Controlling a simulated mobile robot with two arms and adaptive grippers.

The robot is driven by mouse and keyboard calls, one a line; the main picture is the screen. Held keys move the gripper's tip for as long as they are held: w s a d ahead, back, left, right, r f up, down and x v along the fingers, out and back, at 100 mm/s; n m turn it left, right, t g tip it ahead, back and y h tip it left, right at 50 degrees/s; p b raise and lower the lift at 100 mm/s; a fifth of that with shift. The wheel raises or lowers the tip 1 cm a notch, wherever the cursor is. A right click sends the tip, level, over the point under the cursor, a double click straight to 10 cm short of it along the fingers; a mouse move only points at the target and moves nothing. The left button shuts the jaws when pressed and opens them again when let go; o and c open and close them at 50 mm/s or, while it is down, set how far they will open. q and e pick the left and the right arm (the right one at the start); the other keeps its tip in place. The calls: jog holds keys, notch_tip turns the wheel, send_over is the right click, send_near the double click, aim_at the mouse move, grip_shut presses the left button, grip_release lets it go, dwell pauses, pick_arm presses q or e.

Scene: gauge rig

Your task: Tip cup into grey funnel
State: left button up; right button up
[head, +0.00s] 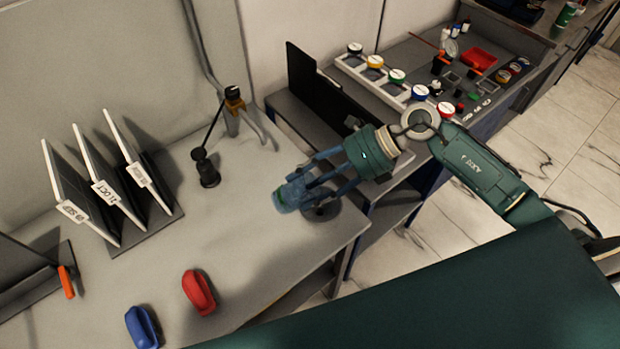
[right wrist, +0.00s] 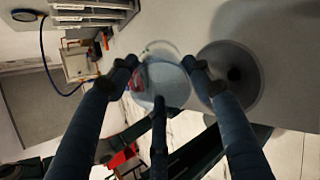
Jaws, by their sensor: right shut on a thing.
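My right gripper (head: 300,192) reaches in from the right over the table's right end. It is shut on a pale, see-through cup (right wrist: 162,82), with fingers on both sides and one below in the right wrist view (right wrist: 160,88). In the head view the fingers mostly hide the cup. The grey funnel (right wrist: 244,78), with a dark hole in its middle, is just right of the cup in the right wrist view. In the head view the funnel (head: 322,213) is partly hidden below the fingers. I cannot tell what the cup holds. My left gripper is not in view.
A red object (head: 199,292) and a blue object (head: 141,327) lie at the table's front. A black stand (head: 207,170) and a rack of upright panels (head: 133,230) stand further left. A side bench (head: 400,52) holds several small jars. The middle of the table is clear.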

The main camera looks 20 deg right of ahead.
jog(key=shift+a+r+g+h+p, duration=0.15)
jog(key=shift+r+h+p, duration=0.5)
jog(key=shift+p, duration=1.05)
jog(key=shift+a+r+g+h+p, duration=0.2)
jog(key=shift+h+p, duration=0.75)
jog(key=shift+p, duration=0.7)
jog(key=r+h+p, duration=0.1)
jog(key=h+p, duration=0.1)
jog(key=p, duration=0.1)
jog(key=shift+w+h, duration=0.1)
jog(key=shift+h, duration=0.6)
jog(key=h, duration=0.3)
jog(key=shift+r+g, duration=0.25)
jog(key=shift+g, duration=0.1)
jog(key=shift+d+h, duration=0.1)
jog(key=shift+h, duration=0.3)
jog(key=shift+d, duration=0.15)
